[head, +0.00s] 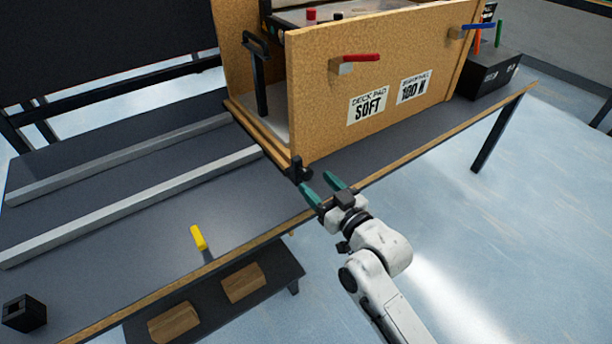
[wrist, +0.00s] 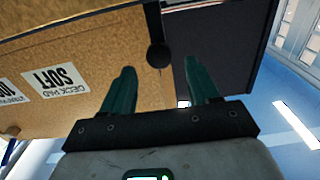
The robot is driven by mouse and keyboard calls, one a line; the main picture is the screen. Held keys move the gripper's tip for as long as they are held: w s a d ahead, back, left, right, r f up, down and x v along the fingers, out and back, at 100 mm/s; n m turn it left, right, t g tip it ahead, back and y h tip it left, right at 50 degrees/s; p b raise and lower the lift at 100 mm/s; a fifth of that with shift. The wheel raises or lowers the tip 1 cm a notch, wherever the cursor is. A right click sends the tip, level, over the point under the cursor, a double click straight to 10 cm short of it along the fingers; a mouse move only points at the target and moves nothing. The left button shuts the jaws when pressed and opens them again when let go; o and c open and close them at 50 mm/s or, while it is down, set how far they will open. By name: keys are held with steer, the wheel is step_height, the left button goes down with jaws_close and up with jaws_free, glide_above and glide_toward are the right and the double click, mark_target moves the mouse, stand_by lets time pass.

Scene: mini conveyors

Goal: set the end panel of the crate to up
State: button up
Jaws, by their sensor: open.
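The wooden crate (head: 315,105) stands on the dark table, its long side labelled "DECK PAD SOFT". The crate's left end looks open, showing a pale floor inside, with a low wooden strip (head: 255,128) along the bottom. I cannot make out a raised end panel there. A black knob (head: 300,168) sits at the near bottom corner of that end. My gripper (head: 315,180), with green fingers, is open and empty just in front of the knob. In the wrist view the round knob (wrist: 158,56) appears between and beyond the fingertips (wrist: 160,65); contact is not visible.
A red lever (head: 362,58) and a blue lever (head: 478,27) stick out from the crate's side. A black upright with a handle (head: 260,75) stands at the open end. Two pale rails (head: 140,200) cross the table. A yellow piece (head: 198,237) lies near the front edge.

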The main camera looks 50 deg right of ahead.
mark_target(308, 175)
steer(key=shift+b+x, duration=0.35)
steer(key=shift+x, duration=2.4)
jaws_close()
